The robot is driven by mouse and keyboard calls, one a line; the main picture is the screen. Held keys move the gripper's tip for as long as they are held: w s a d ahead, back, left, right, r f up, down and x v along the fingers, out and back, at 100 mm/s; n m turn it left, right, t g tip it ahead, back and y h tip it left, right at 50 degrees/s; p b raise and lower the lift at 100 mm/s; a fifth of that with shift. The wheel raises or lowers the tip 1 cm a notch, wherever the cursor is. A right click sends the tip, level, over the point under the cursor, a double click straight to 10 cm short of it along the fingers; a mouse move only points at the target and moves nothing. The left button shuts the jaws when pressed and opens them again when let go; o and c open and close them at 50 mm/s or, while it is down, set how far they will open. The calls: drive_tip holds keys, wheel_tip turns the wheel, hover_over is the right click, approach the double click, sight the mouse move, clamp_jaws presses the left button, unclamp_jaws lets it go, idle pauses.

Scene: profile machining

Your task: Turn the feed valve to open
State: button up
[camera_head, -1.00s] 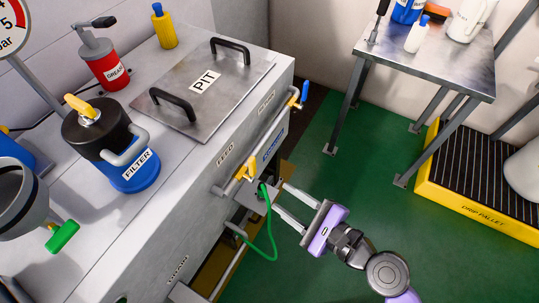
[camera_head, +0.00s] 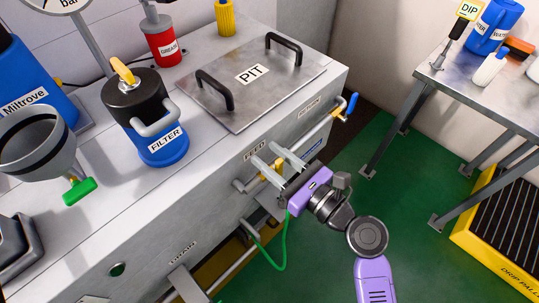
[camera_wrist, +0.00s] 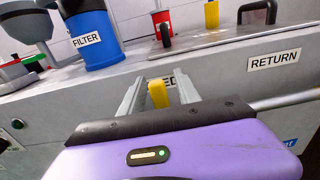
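The feed valve's yellow handle (camera_head: 270,173) is on the pipe at the front of the grey tank, below the FEED label (camera_head: 254,151). My gripper (camera_head: 264,153) is at the handle with its two fingers apart. In the wrist view, the yellow handle (camera_wrist: 158,94) stands between the open fingers (camera_wrist: 157,88), with a gap visible on each side. The fingers partly cover the FEED label in that view. The lower part of the valve is hidden behind my gripper body.
A blue-handled valve (camera_head: 351,104) is on the pipe near the RETURN label (camera_head: 310,106). A green hose (camera_head: 283,250) hangs below my gripper. The blue filter (camera_head: 163,146) and PIT lid (camera_head: 240,110) are on top. A metal table (camera_head: 470,90) and yellow drip pallet (camera_head: 480,238) stand right.

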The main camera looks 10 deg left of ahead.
drive_tip(key=shift+w+a, duration=0.2)
drive_tip(key=shift+a, duration=0.05)
clamp_jaws()
idle(1.4)
